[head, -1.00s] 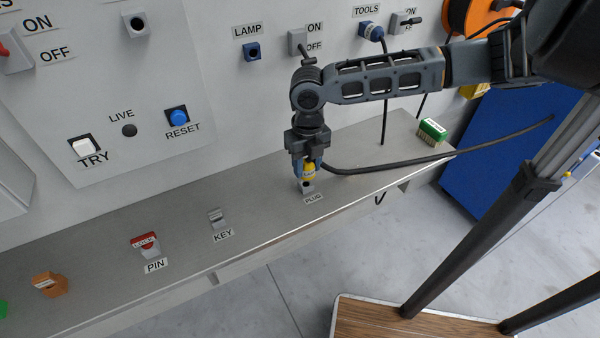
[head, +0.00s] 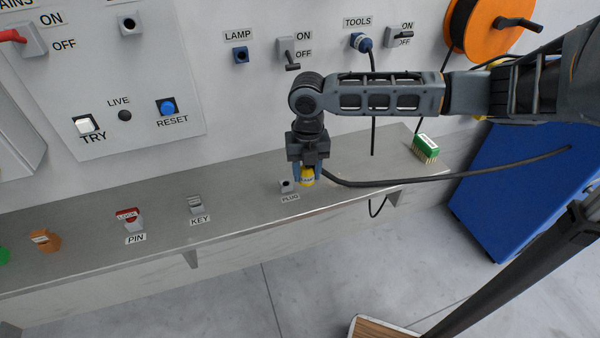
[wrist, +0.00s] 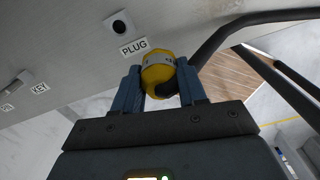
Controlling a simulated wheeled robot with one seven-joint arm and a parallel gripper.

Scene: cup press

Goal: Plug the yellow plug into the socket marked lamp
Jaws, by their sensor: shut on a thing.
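The yellow plug (head: 307,178) is held between the blue fingers of my gripper (head: 308,172), above the grey shelf. In the wrist view the plug (wrist: 157,72) sits between both fingers (wrist: 158,88), with its black cable bending away to the right. The plug is clear of its small grey holder (head: 286,187), marked PLUG, and just right of it in the head view; the holder also shows in the wrist view (wrist: 120,24). The socket marked LAMP (head: 240,55) is a blue square with a dark opening on the wall, up and left of my gripper. It looks empty.
A lamp switch (head: 288,51) with a lever pointing down is right of the socket. A blue plug (head: 362,42) fills the TOOLS socket, its cord hanging down. The black cable (head: 450,177) trails right past a green brush (head: 425,147). The shelf (head: 240,225) is open toward the KEY stand.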

